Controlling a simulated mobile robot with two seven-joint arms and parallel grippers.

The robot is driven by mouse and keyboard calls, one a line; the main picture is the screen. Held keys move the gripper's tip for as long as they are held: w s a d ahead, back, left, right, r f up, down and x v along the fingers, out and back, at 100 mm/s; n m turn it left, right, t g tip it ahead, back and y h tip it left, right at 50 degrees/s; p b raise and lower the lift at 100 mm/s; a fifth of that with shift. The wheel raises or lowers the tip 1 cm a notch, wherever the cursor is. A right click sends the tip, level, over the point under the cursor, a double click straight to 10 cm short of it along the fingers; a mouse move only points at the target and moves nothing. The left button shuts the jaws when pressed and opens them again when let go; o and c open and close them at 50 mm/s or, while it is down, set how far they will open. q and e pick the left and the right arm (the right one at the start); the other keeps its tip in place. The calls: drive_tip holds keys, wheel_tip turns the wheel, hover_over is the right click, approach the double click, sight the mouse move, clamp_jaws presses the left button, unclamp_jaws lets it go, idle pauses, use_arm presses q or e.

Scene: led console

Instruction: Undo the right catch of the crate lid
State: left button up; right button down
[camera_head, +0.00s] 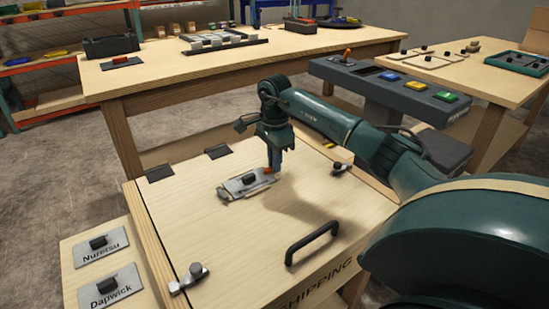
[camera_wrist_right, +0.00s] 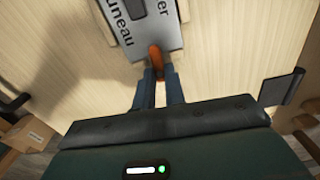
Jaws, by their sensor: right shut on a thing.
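The crate lid (camera_head: 200,240) is a pale wooden panel, closed flat, with a black handle (camera_head: 312,242) by its front edge. The right catch (camera_head: 341,168), a small metal piece with a dark knob, sits at the lid's right edge. The left catch (camera_head: 190,278) is at the front left corner. My right gripper (camera_head: 271,170) points down over the lid, left of the right catch and apart from it. In the wrist view its fingers (camera_wrist_right: 158,86) are shut on an orange piece (camera_wrist_right: 156,57) at the end of a grey plate (camera_wrist_right: 148,32). My left gripper is out of view.
The grey plate also shows on the lid (camera_head: 236,188). Plates marked Nuretsu (camera_head: 101,246) and Dapwick (camera_head: 111,289) lie to the left. A console with coloured buttons (camera_head: 416,86) stands at the right behind my arm. A long table (camera_head: 140,80) crosses the back.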

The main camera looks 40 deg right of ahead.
drive_tip(key=shift+r+m+p, duration=0.15)
drive_tip(key=shift+m+p, duration=0.15)
drive_tip(key=shift+m, duration=0.1)
drive_tip(key=m+p, duration=0.4)
drive_tip(key=m, duration=0.1)
drive_tip(key=m+p, duration=0.3)
drive_tip(key=shift+m, duration=0.8)
drive_tip(key=shift+m+p, duration=0.4)
drive_tip(key=shift+p, duration=0.1)
drive_tip(key=shift+m, duration=0.5)
drive_tip(key=shift+m+p, duration=0.95)
drive_tip(key=shift+m, duration=0.25)
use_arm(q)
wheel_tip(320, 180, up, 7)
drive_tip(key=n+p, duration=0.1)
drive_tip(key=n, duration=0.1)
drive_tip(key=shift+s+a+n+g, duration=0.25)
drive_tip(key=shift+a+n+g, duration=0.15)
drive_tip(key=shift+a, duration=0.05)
use_arm(e)
drive_tip(key=shift+m, duration=1.3)
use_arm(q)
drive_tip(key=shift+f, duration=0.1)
